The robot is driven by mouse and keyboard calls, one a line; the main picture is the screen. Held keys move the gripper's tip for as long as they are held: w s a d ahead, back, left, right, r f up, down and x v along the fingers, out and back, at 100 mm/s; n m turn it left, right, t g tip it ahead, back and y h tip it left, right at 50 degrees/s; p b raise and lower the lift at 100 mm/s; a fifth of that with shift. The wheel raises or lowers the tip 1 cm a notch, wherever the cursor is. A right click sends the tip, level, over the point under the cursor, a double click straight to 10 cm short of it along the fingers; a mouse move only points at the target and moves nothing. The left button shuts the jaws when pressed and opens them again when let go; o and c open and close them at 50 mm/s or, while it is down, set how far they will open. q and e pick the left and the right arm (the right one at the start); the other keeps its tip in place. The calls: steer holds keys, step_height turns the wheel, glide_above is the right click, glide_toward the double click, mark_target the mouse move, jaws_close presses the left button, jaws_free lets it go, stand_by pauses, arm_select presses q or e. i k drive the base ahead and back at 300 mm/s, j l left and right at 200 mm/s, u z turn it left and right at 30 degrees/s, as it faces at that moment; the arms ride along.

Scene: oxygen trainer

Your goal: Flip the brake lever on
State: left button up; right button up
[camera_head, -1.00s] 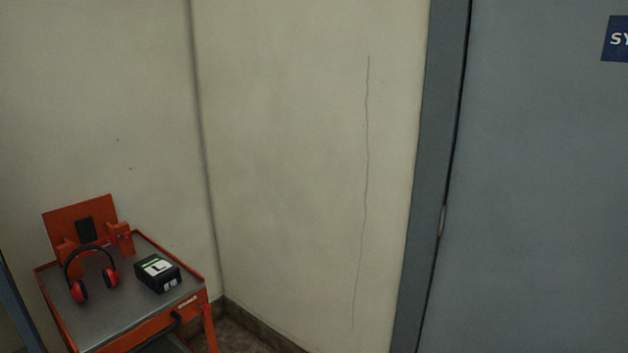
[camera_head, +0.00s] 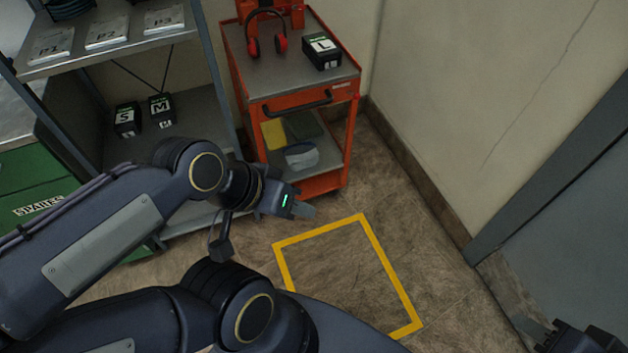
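I cannot make out a brake lever in the head view. An orange-red cart (camera_head: 335,90) with a grey top stands against the wall at the upper middle. A black bar handle (camera_head: 300,103) runs along its front. My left gripper (camera_head: 303,210) is in front of the cart's lower shelf, apart from the handle; its finger gap is not clear. My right gripper (camera_head: 568,338) is partly in view at the bottom right corner, far from the cart, and its fingertips are cut off or unclear.
Red headphones (camera_head: 267,43) and a black box marked L (camera_head: 322,52) sit on the cart. A grey shelf rack (camera_head: 110,60) with several boxes stands left of it. A yellow floor outline (camera_head: 390,275) encloses clear floor. A grey door (camera_head: 580,190) is at right.

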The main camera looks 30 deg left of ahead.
mark_target(356, 96)
steer(key=i+j+u, duration=0.1)
steer(key=i, duration=1.2)
